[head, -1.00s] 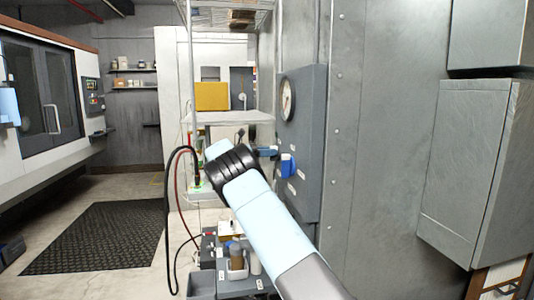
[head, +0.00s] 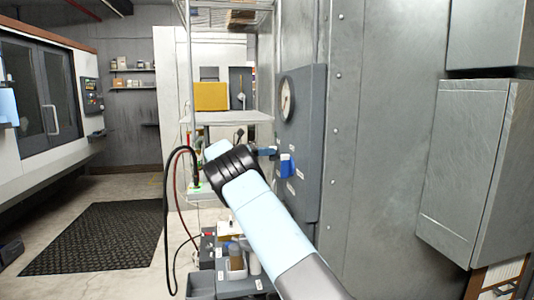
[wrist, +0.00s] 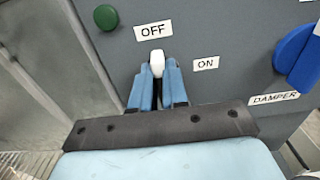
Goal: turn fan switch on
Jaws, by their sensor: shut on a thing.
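The fan switch is a small white lever (wrist: 157,63) on the dark grey control panel (head: 311,150). Its tip stands just below the OFF label (wrist: 153,31); the ON label (wrist: 206,63) is to its right. My gripper (wrist: 159,74) is shut on the white lever, with one blue finger on each side of it. The lever's lower part is hidden between the fingers. In the head view my gripper (head: 270,152) reaches the panel's left part, and the lever cannot be made out there.
A blue damper handle (wrist: 295,52) is close on the right, above its DAMPER label (wrist: 274,98). A green button (wrist: 105,17) is at upper left. A round gauge (head: 287,100) is higher on the panel. A wire shelf (head: 232,118) stands left of it.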

